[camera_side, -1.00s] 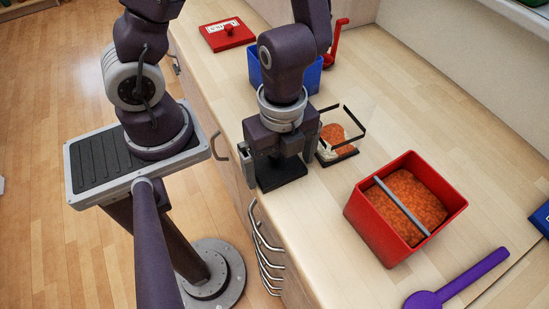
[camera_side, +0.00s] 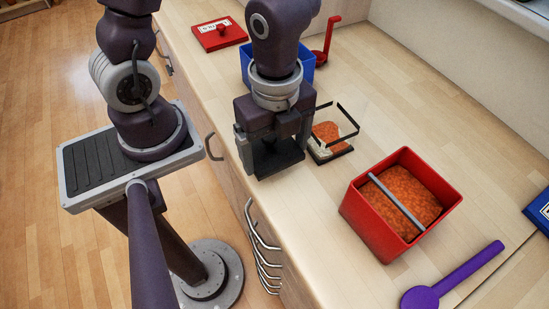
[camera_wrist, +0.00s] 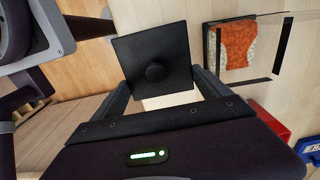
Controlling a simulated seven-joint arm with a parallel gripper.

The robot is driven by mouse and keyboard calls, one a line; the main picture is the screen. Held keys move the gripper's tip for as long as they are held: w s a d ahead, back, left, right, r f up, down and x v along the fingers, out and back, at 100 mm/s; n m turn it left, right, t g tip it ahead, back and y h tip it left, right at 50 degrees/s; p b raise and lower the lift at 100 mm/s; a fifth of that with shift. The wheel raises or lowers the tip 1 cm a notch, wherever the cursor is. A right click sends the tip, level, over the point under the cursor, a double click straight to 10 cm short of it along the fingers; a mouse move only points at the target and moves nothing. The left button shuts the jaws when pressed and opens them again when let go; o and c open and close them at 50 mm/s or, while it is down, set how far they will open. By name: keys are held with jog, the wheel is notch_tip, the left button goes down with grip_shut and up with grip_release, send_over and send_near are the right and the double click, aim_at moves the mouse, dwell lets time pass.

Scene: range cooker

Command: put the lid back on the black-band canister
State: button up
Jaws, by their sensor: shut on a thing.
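My gripper (camera_side: 272,160) points down over the counter's front edge, left of the black-band canister. It is shut on a black square lid (camera_wrist: 155,55) with a round knob, gripped between the two fingers. In the side view the lid (camera_side: 280,163) shows as a dark plate below the gripper; its height above the counter is hard to tell. The canister (camera_side: 330,150) is clear, with a black band at its open top and a dark base, and holds orange and whitish contents. It also shows at upper right in the wrist view (camera_wrist: 238,45), apart from the lid.
A red open bin (camera_side: 372,228) with orange contents and a grey bar stands to the right. A purple scoop (camera_side: 425,297) lies in front of it. A blue container (camera_side: 305,68), a red scoop (camera_side: 328,45) and a red lid (camera_side: 210,40) are behind.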

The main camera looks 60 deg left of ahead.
aim_at(276, 155)
notch_tip(276, 155, up, 21)
jog(key=w+d, duration=0.1)
jog(key=w, duration=1.2)
notch_tip(276, 155, down, 5)
jog(key=shift+s+r, duration=0.15)
jog(key=shift+r, duration=0.05)
jog(key=shift+a, duration=0.1)
jog(key=shift+f, duration=3.05)
jog(key=shift+f, duration=0.5)
jog(key=o, duration=1.1)
